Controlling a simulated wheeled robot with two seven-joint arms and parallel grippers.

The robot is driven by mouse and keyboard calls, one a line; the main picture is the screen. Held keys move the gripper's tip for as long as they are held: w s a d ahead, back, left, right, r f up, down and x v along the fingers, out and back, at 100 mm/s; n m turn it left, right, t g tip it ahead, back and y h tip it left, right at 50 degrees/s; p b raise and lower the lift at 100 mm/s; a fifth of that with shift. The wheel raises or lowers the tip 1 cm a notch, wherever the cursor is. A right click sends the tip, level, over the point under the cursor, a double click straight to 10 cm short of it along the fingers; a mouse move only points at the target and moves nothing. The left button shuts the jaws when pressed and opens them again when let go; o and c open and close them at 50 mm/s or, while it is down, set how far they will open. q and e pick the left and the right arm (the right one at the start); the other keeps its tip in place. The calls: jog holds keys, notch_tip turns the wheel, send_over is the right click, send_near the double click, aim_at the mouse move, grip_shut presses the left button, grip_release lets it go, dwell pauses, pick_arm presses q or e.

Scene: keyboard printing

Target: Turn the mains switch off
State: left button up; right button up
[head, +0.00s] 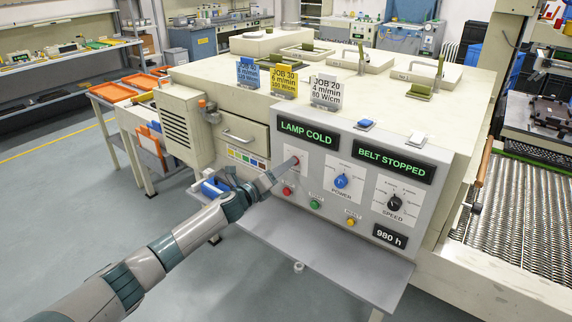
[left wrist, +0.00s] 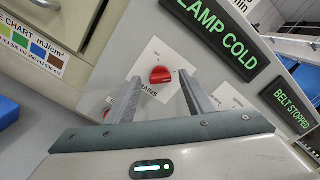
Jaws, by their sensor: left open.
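The mains switch is a red rotary knob (left wrist: 160,75) on a white plate (left wrist: 165,57) marked MAINS, seen in the left wrist view. In the head view its plate (head: 290,151) is on the grey control panel, below the LAMP COLD display, and my gripper partly hides it. My left gripper (head: 294,164) reaches the panel from the left. In the left wrist view its two fingers (left wrist: 159,80) are open, one on each side of the knob. I cannot tell whether either finger touches it. The knob's exact setting is too small to read.
The panel (head: 270,159) also bears a blue power knob (head: 341,181), a black speed knob (head: 394,203) and red, green and yellow buttons below. Displays read LAMP COLD (head: 308,134) and BELT STOPPED (head: 394,159). A grey shelf (head: 320,245) juts out under the panel.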

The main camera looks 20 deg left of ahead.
pick_arm(q)
jog(key=shift+x, duration=1)
pick_arm(e)
jog(key=shift+s+a+r, duration=0.1)
jog(key=shift+a, duration=0.3)
jog(key=shift+s, duration=0.1)
pick_arm(q)
jog(key=c, duration=1)
jog(key=shift+c, duration=0.2)
pick_arm(e)
jog(key=shift+d, duration=0.2)
